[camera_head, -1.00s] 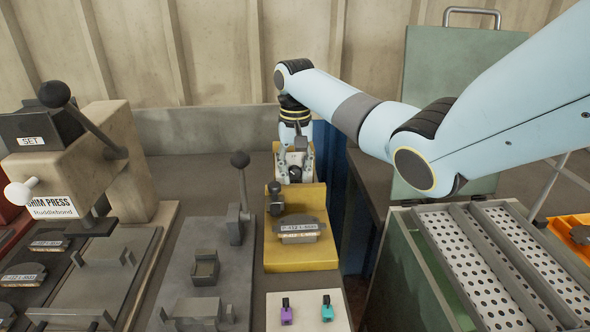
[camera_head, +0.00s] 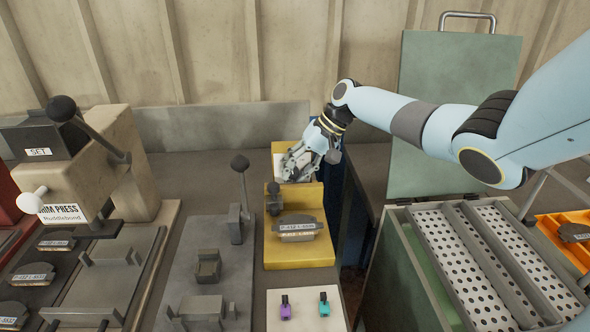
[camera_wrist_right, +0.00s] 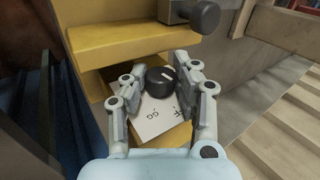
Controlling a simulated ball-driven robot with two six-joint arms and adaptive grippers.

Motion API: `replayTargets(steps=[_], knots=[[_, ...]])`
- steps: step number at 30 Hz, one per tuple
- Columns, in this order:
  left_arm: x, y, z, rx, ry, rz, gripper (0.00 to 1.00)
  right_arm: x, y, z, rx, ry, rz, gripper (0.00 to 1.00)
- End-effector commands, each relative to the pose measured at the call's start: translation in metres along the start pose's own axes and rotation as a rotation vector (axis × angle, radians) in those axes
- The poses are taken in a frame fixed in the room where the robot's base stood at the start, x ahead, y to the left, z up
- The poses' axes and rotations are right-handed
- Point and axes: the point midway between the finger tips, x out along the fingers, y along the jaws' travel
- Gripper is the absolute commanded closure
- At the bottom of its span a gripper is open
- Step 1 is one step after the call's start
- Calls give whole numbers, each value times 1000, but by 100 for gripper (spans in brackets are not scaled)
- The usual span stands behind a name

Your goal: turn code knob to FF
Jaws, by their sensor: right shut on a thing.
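The black code knob (camera_wrist_right: 160,81) sits on a white dial plate (camera_wrist_right: 160,122) on the yellow fixture (camera_head: 318,252). A pale pointer line shows on its top in the right wrist view. Printed letters show on the plate, with "GG" and part of an "F" near the knob; the rest is hidden by my fingers. My right gripper (camera_wrist_right: 162,84) is shut on the knob, one finger on each side. In the head view the gripper (camera_head: 297,164) is tilted over the fixture's far end and hides the knob. My left gripper is not in view.
A labelled brake shoe (camera_head: 298,228) lies on the fixture's near part, beside a dark plunger (camera_head: 274,197). The shim press (camera_head: 85,165) stands at left. A perforated tray (camera_head: 490,255) is at right. Purple and teal pieces lie on a white card (camera_head: 304,311) in front.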

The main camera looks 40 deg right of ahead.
Motion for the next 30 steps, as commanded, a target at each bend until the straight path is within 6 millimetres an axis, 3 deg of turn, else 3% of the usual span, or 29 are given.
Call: replayTargets(steps=[12, 28, 29, 30], knots=[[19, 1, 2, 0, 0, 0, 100, 0, 3, -1, -2, 20, -184, 100], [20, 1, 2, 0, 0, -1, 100, -1, 1, -1, -3, 21, -208, 100], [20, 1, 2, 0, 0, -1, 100, -1, 1, -1, -3, 20, -208, 68], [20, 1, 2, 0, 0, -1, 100, -1, 1, -1, -3, 20, -208, 63]])
